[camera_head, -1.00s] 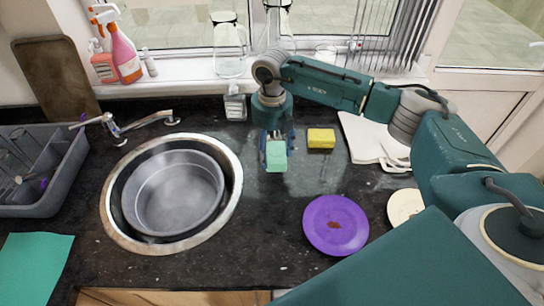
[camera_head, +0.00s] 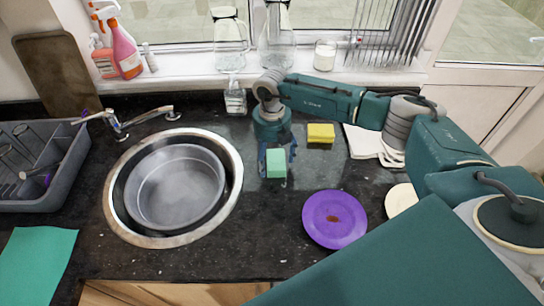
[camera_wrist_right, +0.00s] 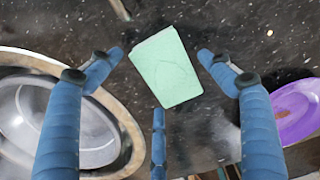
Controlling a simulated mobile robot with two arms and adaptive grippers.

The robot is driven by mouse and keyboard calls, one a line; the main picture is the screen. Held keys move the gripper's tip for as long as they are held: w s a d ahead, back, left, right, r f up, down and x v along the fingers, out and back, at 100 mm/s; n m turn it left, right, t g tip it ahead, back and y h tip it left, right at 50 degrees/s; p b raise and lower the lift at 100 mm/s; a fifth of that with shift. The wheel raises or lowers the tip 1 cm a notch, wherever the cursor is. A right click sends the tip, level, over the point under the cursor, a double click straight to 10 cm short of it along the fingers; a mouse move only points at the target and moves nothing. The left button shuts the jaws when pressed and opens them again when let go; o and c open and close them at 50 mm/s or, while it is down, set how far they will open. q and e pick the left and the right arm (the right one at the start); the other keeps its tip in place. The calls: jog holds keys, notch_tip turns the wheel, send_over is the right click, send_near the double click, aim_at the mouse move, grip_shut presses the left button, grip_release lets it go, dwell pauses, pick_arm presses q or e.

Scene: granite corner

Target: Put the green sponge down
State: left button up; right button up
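The green sponge (camera_head: 276,164) stands on the dark granite counter to the right of the sink, below my right gripper (camera_head: 277,159). In the right wrist view the sponge (camera_wrist_right: 166,68) lies between the spread blue fingers of that gripper (camera_wrist_right: 160,57), with a gap on both sides. The right gripper is open and appears to hold nothing. My left gripper is in neither view.
A round sink (camera_head: 232,190) holding a grey basin (camera_head: 160,212) is on the left. A yellow sponge (camera_head: 320,133) lies behind right of the green one. A purple plate (camera_head: 318,228) is at front right. A soap bottle (camera_head: 235,98) stands behind.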

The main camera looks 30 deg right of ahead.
aim_at(272, 159)
jog(key=shift+r, duration=0.3)
notch_tip(272, 159, up, 12)
jog(key=b, duration=0.4)
jog(key=shift+b, duration=0.4)
jog(key=shift+f, duration=0.15)
